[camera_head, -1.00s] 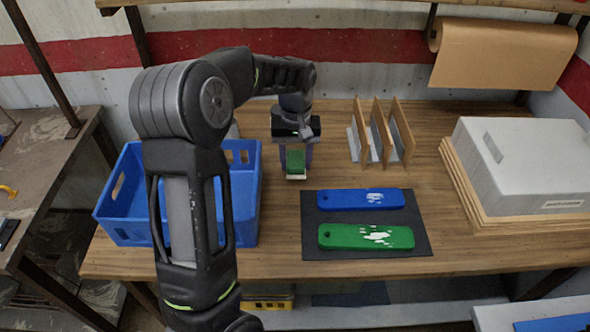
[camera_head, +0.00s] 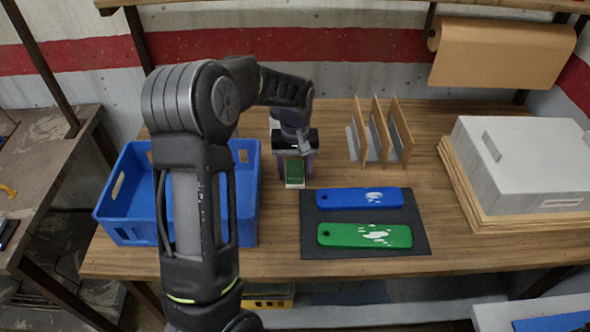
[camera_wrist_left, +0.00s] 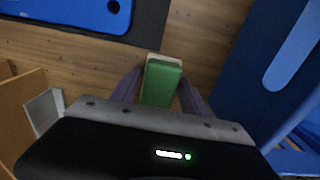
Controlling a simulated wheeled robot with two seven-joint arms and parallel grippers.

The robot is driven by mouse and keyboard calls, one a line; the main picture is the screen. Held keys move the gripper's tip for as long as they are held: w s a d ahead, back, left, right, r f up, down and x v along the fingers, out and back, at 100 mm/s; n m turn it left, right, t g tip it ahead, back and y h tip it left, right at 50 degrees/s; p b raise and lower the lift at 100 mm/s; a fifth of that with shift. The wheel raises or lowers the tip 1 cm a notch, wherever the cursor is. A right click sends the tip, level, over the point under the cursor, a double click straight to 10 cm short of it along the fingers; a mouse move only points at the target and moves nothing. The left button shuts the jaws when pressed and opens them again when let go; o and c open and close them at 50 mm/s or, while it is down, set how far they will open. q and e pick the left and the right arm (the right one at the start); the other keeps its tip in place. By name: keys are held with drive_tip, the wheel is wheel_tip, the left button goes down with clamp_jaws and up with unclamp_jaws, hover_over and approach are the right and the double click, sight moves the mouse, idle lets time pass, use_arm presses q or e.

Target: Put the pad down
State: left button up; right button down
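The pad (camera_head: 294,171) is a small block with a green top and a pale white underside. My left gripper (camera_head: 296,168) points down over the wooden table, between the blue crate and the dark mat, with its fingers on either side of the pad. In the left wrist view the pad (camera_wrist_left: 162,84) sits between the two purple-grey fingers, which appear to close on it. I cannot tell whether its underside touches the table. My right gripper is out of view.
A blue crate (camera_head: 250,205) stands left of the pad. A dark mat (camera_head: 420,238) holds a blue bar (camera_head: 345,199) and a green bar (camera_head: 345,236) with white smears. A wooden divider rack (camera_head: 378,135) stands behind right. Bare table (camera_head: 277,250) lies in front of the pad.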

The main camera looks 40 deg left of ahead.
sight(295, 169)
use_arm(q)
drive_tip(key=shift+o, duration=1.3)
drive_tip(key=shift+r, duration=0.55)
wheel_tip(295, 169, up, 11)
drive_tip(key=shift+r+b, duration=0.15)
drive_tip(key=shift+b, duration=0.3)
drive_tip(key=shift+o, duration=0.4)
